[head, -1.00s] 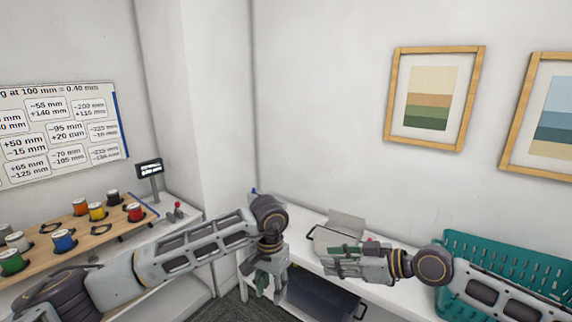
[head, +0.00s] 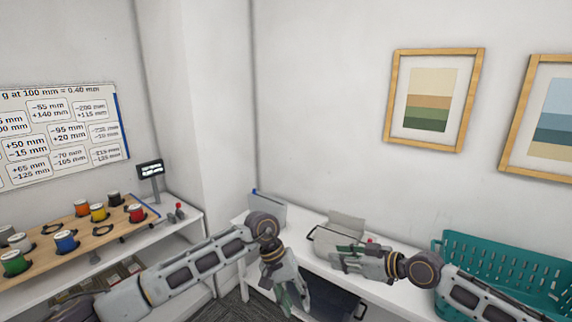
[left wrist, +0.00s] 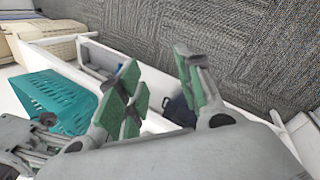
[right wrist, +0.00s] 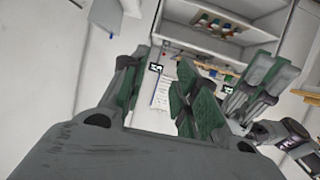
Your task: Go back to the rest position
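My left gripper (head: 294,303) hangs in front of the white shelf unit in the head view, fingers pointing down. In the left wrist view its green-padded fingers (left wrist: 157,66) stand apart with nothing between them. My right gripper (head: 343,260) is over the white shelf top, fingers pointing left. In the right wrist view its fingers (right wrist: 162,66) are also apart and empty. My left gripper also shows at the right of the right wrist view (right wrist: 255,88). The two grippers are close together but apart.
A teal basket (head: 505,272) stands on the shelf top beside my right arm. A grey open box (head: 340,228) is behind my right gripper. A dark bin (head: 330,298) sits below. A wooden board (head: 98,240) with several coloured spools is at left. Carpet is open floor.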

